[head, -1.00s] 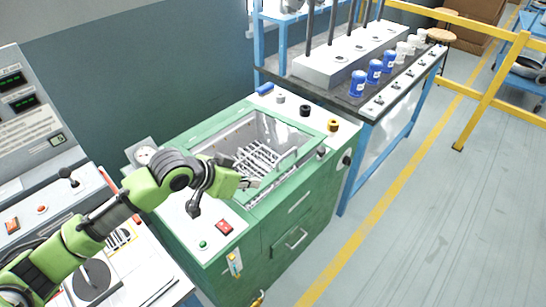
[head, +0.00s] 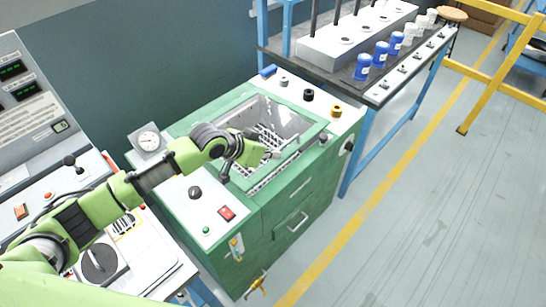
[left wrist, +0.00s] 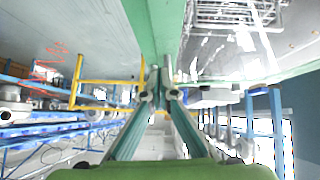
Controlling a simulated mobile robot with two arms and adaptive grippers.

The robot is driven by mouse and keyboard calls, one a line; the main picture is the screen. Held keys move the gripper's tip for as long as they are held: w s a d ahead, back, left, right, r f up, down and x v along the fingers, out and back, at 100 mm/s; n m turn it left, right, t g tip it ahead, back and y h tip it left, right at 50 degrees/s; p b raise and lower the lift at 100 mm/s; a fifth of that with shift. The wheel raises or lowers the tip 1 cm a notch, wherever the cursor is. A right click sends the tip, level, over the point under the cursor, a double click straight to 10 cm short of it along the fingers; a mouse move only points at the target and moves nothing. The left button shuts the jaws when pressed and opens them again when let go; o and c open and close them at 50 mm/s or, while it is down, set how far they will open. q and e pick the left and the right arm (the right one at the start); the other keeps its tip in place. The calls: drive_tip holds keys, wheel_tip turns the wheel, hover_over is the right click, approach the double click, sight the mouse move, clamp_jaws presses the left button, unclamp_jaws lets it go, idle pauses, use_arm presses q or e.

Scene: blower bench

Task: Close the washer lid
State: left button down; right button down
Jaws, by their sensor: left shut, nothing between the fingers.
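The washer (head: 285,205) is a green cabinet with a basin in its top and a wire rack (head: 268,135) inside. Its lid (head: 314,132) is a green frame with a clear pane and a bar handle. The lid lies low over the basin; I cannot tell whether it is fully down. My left gripper (head: 273,155) is shut and empty, at the lid's front side near the handle. In the left wrist view its fingertips (left wrist: 160,92) are together beside a green frame bar; contact is unclear. My arm hides the lid's left part. My right gripper is not in view.
A red switch (head: 226,213) and a black knob (head: 195,192) sit on the washer's left top. A gauge box (head: 148,142) stands behind them. A bench with blue and white canisters (head: 362,67) is at the back right. The floor right of the washer is clear.

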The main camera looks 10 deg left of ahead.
use_arm(q)
drive_tip(key=shift+s+f, duration=0.15)
drive_tip(key=shift+f, duration=1.15)
drive_tip(key=shift+f, duration=0.1)
